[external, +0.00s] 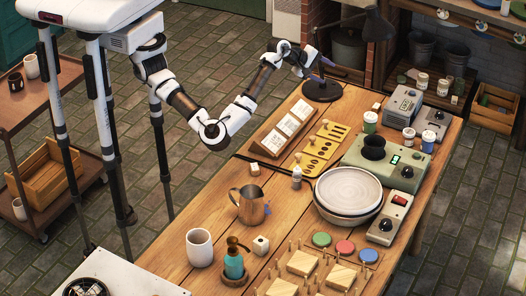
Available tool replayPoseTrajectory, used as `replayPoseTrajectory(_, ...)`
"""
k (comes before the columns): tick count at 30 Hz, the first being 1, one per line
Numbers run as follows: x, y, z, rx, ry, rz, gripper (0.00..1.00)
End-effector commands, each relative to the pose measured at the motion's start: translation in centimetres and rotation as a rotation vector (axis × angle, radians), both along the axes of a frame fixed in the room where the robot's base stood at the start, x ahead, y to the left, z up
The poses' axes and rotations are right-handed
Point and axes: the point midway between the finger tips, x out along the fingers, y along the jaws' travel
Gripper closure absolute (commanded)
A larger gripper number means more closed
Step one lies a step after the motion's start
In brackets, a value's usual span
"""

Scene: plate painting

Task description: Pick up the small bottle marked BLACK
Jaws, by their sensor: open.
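No label reading BLACK is legible at this size. A small white dropper-like bottle (297,177) stands upright on the workbench (220,275), left of the stacked pale plates (349,190). Its marking is too small to read.
Yellow stencils (323,147) and a card rack (286,125) lie mid-bench. Grey-green devices (385,160) line the right side.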

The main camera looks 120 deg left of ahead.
Motion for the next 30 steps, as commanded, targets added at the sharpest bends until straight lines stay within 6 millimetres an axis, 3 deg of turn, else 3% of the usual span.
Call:
replayPoseTrajectory(1,2.6,-5.3,-2.7,-0.172,0.034,-0.053,0.45)
replayPoseTrajectory(3,4.3,-11.8,-5.6,-0.383,0.105,-0.084,0.45)
replayPoseTrajectory(6,4.9,-20.1,-8.1,-0.611,0.225,-0.104,0.45)
replayPoseTrajectory(10,4.3,-27.1,-9.3,-0.780,0.355,-0.102,0.45)
replayPoseTrajectory(12,4.0,-29.0,-9.5,-0.825,0.395,-0.097,0.45)
replayPoseTrajectory(15,3.8,-30.2,-10.2,-0.848,0.421,-0.093,0.45)
replayPoseTrajectory(24,5.0,-31.0,-15.5,-0.847,0.421,-0.092,0.45)
replayPoseTrajectory(30,5.6,-31.3,-17.6,-0.845,0.418,-0.094,0.45)
